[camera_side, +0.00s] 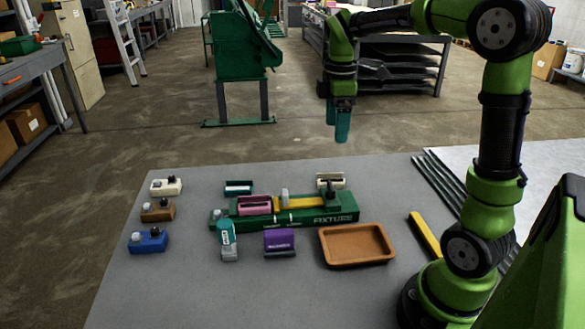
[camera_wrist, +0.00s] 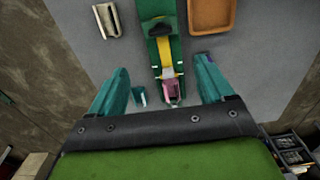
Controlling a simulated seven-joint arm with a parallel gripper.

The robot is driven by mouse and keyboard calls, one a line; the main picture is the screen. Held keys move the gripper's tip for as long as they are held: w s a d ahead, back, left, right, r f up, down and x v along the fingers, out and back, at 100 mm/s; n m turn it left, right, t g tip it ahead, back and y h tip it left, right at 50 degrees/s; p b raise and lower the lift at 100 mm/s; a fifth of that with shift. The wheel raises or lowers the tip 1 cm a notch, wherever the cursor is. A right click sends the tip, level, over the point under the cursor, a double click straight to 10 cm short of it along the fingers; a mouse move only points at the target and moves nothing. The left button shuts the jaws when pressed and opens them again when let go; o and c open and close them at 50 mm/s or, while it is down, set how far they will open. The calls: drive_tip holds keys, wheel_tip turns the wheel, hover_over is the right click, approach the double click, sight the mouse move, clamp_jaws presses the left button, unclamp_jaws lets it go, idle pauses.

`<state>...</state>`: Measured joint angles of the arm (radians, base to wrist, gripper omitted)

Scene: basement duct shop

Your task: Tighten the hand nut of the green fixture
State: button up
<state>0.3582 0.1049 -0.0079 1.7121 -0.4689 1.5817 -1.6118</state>
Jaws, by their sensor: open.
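The green fixture (camera_side: 330,219), lettered FIXTURE, lies on the grey table. A pink block (camera_side: 254,205) sits at its left end. A pale upright disc (camera_side: 285,196) stands beside the block, and a yellow bar (camera_side: 305,203) runs right from it to a dark upright part. I cannot tell which part is the hand nut. In the wrist view, the fixture (camera_wrist: 153,12) runs down between my fingers, with the yellow bar (camera_wrist: 165,52) and pink block (camera_wrist: 171,90). My gripper (camera_side: 342,136) is open and empty, high above and behind the fixture; its teal fingers (camera_wrist: 160,85) are spread wide.
A brown tray (camera_side: 356,262), purple block (camera_side: 279,243) and teal-and-grey item (camera_side: 228,240) lie in front of the fixture. A cream item (camera_side: 331,179) and teal item (camera_side: 238,187) lie behind it. Several small blocks line the left side. A yellow bar (camera_side: 425,236) lies near my base.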

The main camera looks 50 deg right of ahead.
sight(331, 185)
wheel_tip(331, 185, down, 17)
drive_tip(key=shift+r, duration=0.1)
idle(0.3)
drive_tip(key=c, duration=1)
drive_tip(key=shift+c, duration=0.2)
